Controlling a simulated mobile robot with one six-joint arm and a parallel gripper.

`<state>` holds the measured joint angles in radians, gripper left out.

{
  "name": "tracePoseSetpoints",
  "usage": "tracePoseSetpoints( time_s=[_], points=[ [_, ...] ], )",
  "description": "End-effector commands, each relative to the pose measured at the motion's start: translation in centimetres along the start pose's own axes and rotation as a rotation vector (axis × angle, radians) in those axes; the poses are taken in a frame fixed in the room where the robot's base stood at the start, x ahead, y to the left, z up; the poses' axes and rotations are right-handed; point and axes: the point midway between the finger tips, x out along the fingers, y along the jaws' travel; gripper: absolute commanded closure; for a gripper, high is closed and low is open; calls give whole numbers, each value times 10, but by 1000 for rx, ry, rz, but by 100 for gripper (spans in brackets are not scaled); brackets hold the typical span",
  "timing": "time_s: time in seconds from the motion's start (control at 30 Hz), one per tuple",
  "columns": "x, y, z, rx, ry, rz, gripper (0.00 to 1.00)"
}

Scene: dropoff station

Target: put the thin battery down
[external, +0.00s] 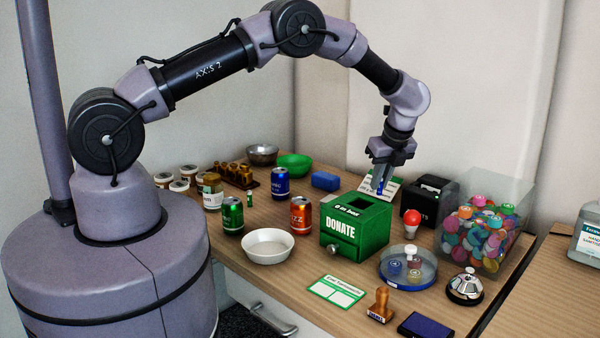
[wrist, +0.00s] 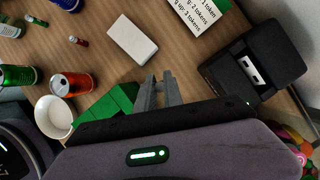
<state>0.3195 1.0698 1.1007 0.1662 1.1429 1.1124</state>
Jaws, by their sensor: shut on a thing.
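My gripper (external: 381,184) points down above the back of the green DONATE box (external: 375,233), in front of a white-and-green sign card (external: 385,192). In the wrist view the fingers (wrist: 158,88) come close together over the table edge of the green box (wrist: 108,106), and the battery cannot be made out there.
Cans, including an orange one (external: 301,215), and a white bowl (external: 267,247) stand left.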

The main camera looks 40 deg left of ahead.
Motion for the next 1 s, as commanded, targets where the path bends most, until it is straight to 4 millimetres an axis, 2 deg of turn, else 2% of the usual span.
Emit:
tracePoseSetpoints(
  time_s=[0.1,0.17,0.27,0.47,0.6,0.7,0.83,1.0],
  points=[
    [-13,0,5,-1,1,0,100],
    [-13,1,8,-3,1,1,100],
    [-5,6,24,-14,1,7,100],
    [25,36,96,-62,3,27,100],
    [48,68,153,-97,2,43,100],
    [58,87,180,-115,2,49,100],
    [69,98,192,-122,2,54,100],
    [105,99,179,-121,2,55,100]
  ],
)
